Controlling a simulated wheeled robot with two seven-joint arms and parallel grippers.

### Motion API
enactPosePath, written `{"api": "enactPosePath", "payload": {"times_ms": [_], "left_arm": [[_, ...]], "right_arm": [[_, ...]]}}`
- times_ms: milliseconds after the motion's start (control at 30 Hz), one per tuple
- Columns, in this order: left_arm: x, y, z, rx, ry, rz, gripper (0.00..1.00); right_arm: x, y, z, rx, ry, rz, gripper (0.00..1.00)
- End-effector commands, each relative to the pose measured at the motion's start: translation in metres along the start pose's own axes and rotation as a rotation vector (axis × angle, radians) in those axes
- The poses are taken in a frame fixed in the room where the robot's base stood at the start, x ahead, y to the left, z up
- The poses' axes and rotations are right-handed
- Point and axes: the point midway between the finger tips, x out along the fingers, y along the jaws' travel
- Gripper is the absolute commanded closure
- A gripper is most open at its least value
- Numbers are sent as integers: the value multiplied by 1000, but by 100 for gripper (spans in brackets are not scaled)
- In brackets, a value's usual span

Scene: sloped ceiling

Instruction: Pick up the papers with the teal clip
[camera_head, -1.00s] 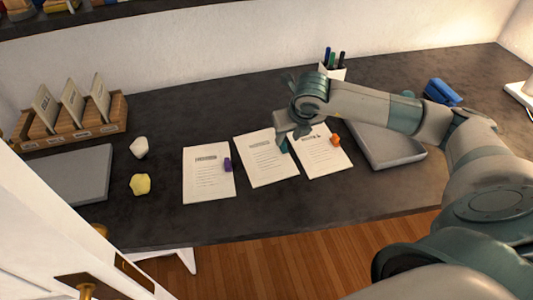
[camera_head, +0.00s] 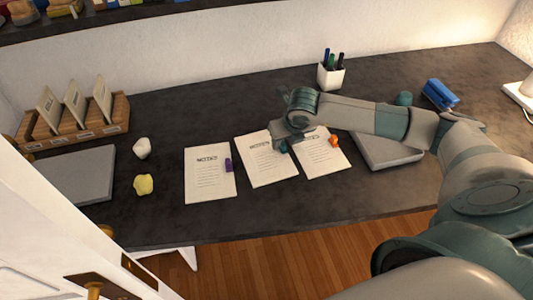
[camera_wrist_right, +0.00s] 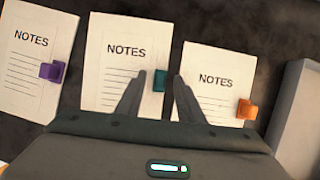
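The papers with the teal clip (camera_head: 262,165) lie flat on the dark desk, between two other clipped sheets. In the right wrist view these papers (camera_wrist_right: 110,62) read NOTES, and the teal clip (camera_wrist_right: 160,80) sits on their right edge. My right gripper (camera_head: 283,147) is low over that right edge. In the right wrist view its two fingers (camera_wrist_right: 159,88) are apart, one on each side of the teal clip, with a gap showing around it. I cannot tell how high the fingertips are above the desk. My left gripper does not show.
Papers with a purple clip (camera_head: 208,180) lie to the left and papers with an orange clip (camera_head: 316,160) to the right. A grey tray (camera_head: 388,153), pen cup (camera_head: 331,76), blue stapler (camera_head: 439,94), crumpled balls (camera_head: 143,185) and wooden file holder (camera_head: 75,140) stand around. The desk's front strip is clear.

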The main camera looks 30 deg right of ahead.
Motion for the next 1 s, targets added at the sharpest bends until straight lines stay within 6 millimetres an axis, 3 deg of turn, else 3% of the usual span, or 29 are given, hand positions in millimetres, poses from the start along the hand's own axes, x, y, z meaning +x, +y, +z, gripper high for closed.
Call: {"api": "enactPosePath", "payload": {"times_ms": [300,433,467,1000], "left_arm": [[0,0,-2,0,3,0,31],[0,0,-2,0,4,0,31],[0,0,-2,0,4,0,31],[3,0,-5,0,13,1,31]], "right_arm": [[0,0,0,0,0,0,66],[0,0,0,0,0,0,97],[0,0,0,0,0,0,100],[-6,0,3,1,-2,-1,100]]}}
